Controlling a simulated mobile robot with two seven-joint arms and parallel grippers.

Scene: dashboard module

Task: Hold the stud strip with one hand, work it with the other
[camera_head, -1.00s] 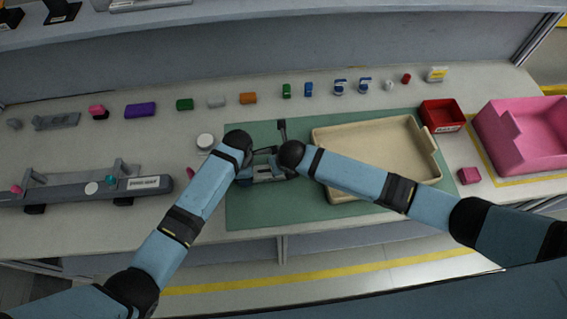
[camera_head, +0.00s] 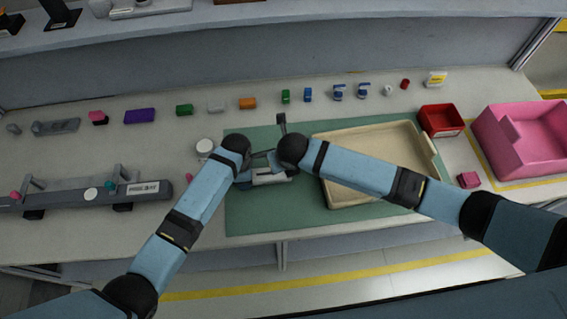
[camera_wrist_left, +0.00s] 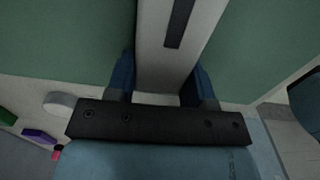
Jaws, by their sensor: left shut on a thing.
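The stud strip is a pale grey bar with a dark slot, and it shows in the left wrist view (camera_wrist_left: 152,50). In the head view the pale strip (camera_head: 268,177) lies low over the green mat, partly hidden by my wrists. My left gripper (camera_wrist_left: 162,84) has its two blue fingers on either side of the strip and is shut on it. It also shows in the head view (camera_head: 246,176) at the strip's left end. My right gripper (camera_head: 273,162) is just above the strip; its fingers are mostly hidden by its wrist. A dark upright piece (camera_head: 282,122) stands out behind the right wrist.
A beige tray (camera_head: 330,190) lies on the green mat (camera_head: 290,218) to the right. A red bin (camera_head: 441,121) and a pink bin (camera_head: 515,165) stand farther right. A dark rail fixture (camera_head: 90,196) is at the left. Several small coloured parts line the back.

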